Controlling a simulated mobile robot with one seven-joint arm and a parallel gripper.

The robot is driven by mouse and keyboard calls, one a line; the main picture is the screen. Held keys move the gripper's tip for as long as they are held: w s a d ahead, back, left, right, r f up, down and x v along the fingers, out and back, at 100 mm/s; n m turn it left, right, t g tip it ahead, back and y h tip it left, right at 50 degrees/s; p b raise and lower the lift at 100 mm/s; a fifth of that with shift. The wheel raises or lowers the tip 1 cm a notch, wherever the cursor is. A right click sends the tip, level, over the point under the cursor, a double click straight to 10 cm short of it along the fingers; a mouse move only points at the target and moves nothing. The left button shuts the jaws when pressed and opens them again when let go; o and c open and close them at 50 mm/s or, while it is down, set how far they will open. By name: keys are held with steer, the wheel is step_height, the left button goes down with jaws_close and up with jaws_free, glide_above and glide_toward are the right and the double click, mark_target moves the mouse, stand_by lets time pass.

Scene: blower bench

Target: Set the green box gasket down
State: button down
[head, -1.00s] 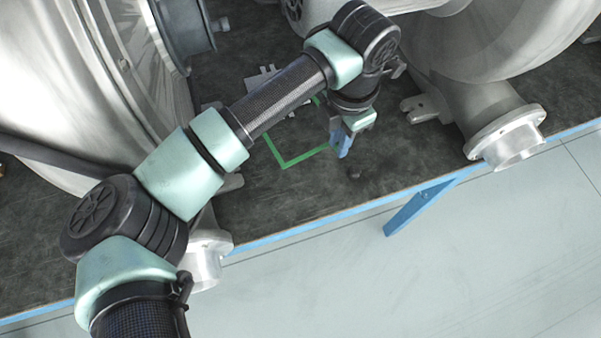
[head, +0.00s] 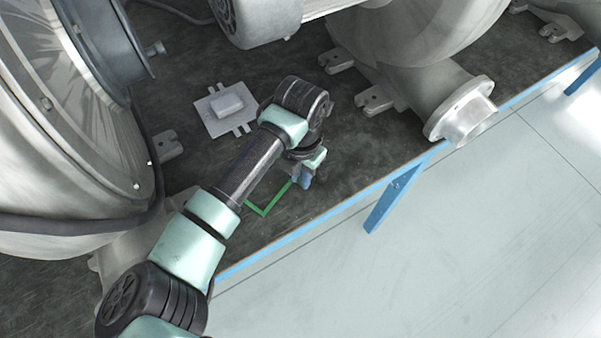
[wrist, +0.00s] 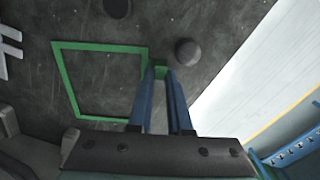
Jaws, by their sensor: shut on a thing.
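The green box gasket is a thin, open square frame. In the head view its near corner (head: 264,212) shows over the dark bench top, and my arm hides much of the rest. My gripper (head: 303,181) has blue fingers pointing down. In the wrist view the fingertips (wrist: 161,76) are shut on a small green tab at the gasket's corner. I cannot tell whether the frame touches the bench or hangs just above it.
A pale box on a flat plate (head: 214,126) lies behind my arm. A blower outlet flange (head: 462,118) stands to the right, and a large metal housing (head: 60,120) to the left. The blue-edged bench front (head: 290,236) is close to my gripper. Dark round spots (wrist: 187,52) show near the fingertips.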

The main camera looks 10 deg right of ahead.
steer(key=c, duration=0.8)
jaws_free()
steer(key=shift+f, duration=0.1)
steer(key=shift+c, duration=0.2)
step_height(320, 180, up, 12)
